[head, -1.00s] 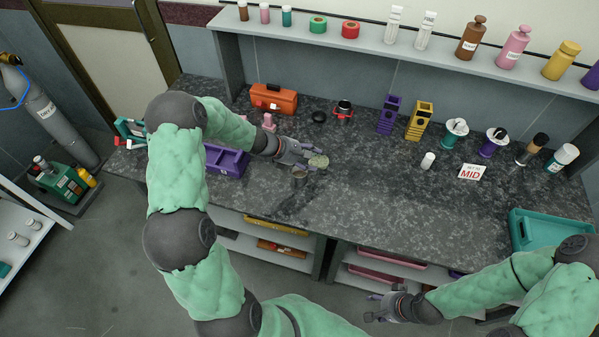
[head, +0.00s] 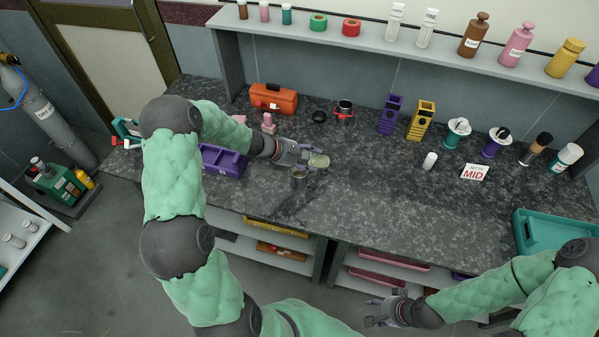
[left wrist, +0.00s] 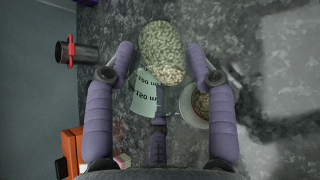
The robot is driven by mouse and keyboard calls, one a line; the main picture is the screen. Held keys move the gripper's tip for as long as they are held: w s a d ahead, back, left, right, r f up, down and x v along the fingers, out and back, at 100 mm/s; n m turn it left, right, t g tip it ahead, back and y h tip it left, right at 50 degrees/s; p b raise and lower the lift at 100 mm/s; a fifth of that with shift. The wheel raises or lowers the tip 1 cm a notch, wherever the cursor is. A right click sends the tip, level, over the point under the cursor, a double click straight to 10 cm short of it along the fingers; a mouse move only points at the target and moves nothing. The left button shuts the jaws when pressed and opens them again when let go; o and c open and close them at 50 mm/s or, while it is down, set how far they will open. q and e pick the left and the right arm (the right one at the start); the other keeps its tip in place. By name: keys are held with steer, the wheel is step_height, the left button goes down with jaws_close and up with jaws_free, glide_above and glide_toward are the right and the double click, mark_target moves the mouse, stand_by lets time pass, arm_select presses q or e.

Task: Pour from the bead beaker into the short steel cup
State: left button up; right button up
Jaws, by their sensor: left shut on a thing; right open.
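The bead beaker (head: 319,161) is clear, marked 150 ml and filled with pale green beads. My left gripper (head: 313,160) is shut on it, and it looks tilted above the worktop. In the left wrist view the bead beaker (left wrist: 160,55) is between the fingers of my left gripper (left wrist: 165,70), its beads gathered towards one end. The short steel cup (head: 299,175) stands just in front of the gripper, partly hidden by it. In the left wrist view the cup (left wrist: 187,108) is beside the beaker, with something brownish inside. My right gripper (head: 384,311) is open and empty, low in front of the bench.
A purple tray (head: 226,163) lies left of my left gripper. An orange toolbox (head: 273,98) and a dark pot in a red holder (head: 344,112) stand behind. The worktop's middle right is clear.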

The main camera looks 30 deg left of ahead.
arm_select(q)
steer(key=shift+f+b, duration=0.1)
steer(key=shift+b, duration=0.45)
steer(key=shift+s+a+r+t+h+b, duration=0.15)
steer(key=shift+t+h+b, duration=0.3)
steer(key=shift+b, duration=0.8)
steer(key=shift+r+t+h+b, duration=0.1)
steer(key=shift+t+h+b, duration=0.3)
steer(key=shift+b, duration=0.85)
stand_by(0.4)
steer(key=shift+s+a+r+t+h+b, duration=0.2)
steer(key=shift+t+h+b, duration=0.4)
steer(key=shift+b, duration=0.95)
steer(key=shift+s+a+r+t+h+b, duration=0.15)
steer(key=shift+t+h+b, duration=0.35)
steer(key=shift+b, duration=1.05)
stand_by(1.4)
